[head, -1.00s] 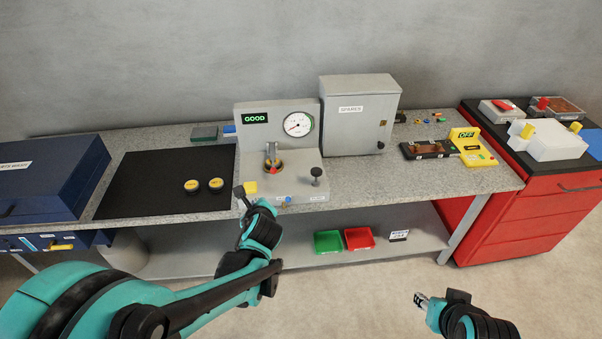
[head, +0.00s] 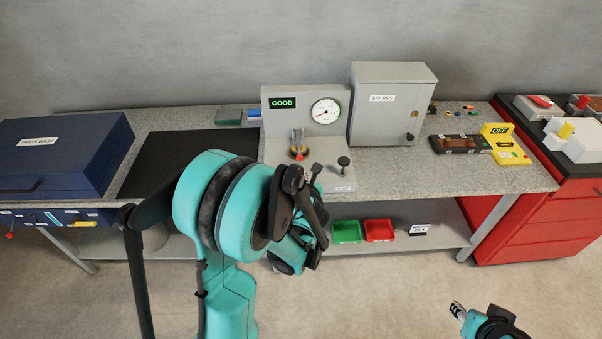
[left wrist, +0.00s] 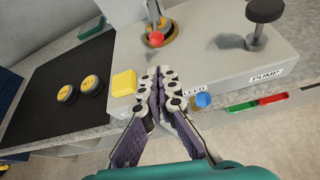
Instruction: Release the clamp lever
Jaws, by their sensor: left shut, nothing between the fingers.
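The grey test stand (head: 277,122) carries a lever with a red ball end (head: 299,155) in a brass-coloured seat, with upright grey metal parts behind it. I take this for the clamp lever; its red ball also shows in the left wrist view (left wrist: 156,39), just beyond my fingertips. My left gripper (left wrist: 160,74) is shut and empty, over the stand's front edge between a yellow block (left wrist: 123,83) and a blue knob (left wrist: 204,100). It does not touch the red ball. In the head view, my left arm hides the yellow block. My right gripper (head: 457,309) is low at right, too small to read.
A black PUMP knob (left wrist: 265,12) stands right of the lever. The stand has a GOOD display (head: 283,103) and a dial gauge (head: 325,111). A grey SPARES cabinet (head: 393,110) stands to the right. Yellow-topped pucks (left wrist: 90,84) lie on a black mat (left wrist: 60,60) at left.

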